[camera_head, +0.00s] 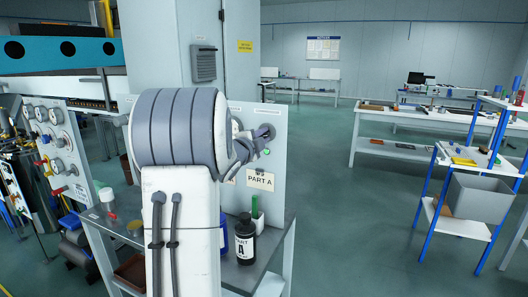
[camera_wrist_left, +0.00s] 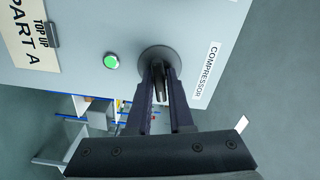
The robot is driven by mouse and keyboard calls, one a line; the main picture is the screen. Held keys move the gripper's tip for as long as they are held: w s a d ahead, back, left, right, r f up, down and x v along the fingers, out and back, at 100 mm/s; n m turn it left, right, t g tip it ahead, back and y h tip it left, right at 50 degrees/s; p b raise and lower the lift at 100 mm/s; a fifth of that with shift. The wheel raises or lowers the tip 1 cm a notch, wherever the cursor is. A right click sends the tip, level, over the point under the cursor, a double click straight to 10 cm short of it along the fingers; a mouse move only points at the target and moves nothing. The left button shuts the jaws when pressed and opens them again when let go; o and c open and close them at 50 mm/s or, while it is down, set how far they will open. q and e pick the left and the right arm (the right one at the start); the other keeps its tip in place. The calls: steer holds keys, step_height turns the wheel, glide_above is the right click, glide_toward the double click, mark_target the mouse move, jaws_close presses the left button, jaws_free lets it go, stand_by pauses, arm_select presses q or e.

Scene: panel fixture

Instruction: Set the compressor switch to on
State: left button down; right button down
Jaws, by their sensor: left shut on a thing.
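The compressor switch (camera_wrist_left: 157,54) is a dark round base with a narrow handle on the grey panel (camera_wrist_left: 90,25), beside the COMPRESSOR label (camera_wrist_left: 206,72). My left gripper (camera_wrist_left: 161,88) is shut on the switch handle, with a finger on each side. The fingers partly hide the handle, and I cannot tell which setting it points to. In the head view my left gripper (camera_head: 258,139) is at the right part of the panel (camera_head: 276,112), with my arm hiding much of the panel. A green round light or button (camera_wrist_left: 111,61) is near the switch. My right gripper is not in view.
A PART A sign (camera_head: 260,180) is on the panel below the switch. A black bottle (camera_head: 245,238) labelled A stands on the bench below. Another panel with gauges (camera_head: 55,140) stands at left. Open floor lies to the right, before a shelf rack (camera_head: 470,190).

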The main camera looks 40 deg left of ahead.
arm_select(q)
steer(key=shift+f+m+b, duration=0.2)
steer(key=shift+m+b, duration=0.8)
steer(key=shift+b, duration=0.2)
steer(key=shift+r+m+b, duration=0.15)
steer(key=shift+m+b, duration=0.35)
steer(key=shift+b, duration=0.05)
steer(key=c, duration=0.9)
jaws_free()
steer(key=shift+w+d, duration=0.1)
steer(key=b+v, duration=0.1)
steer(key=v, duration=0.9)
steer(key=shift+s, duration=0.3)
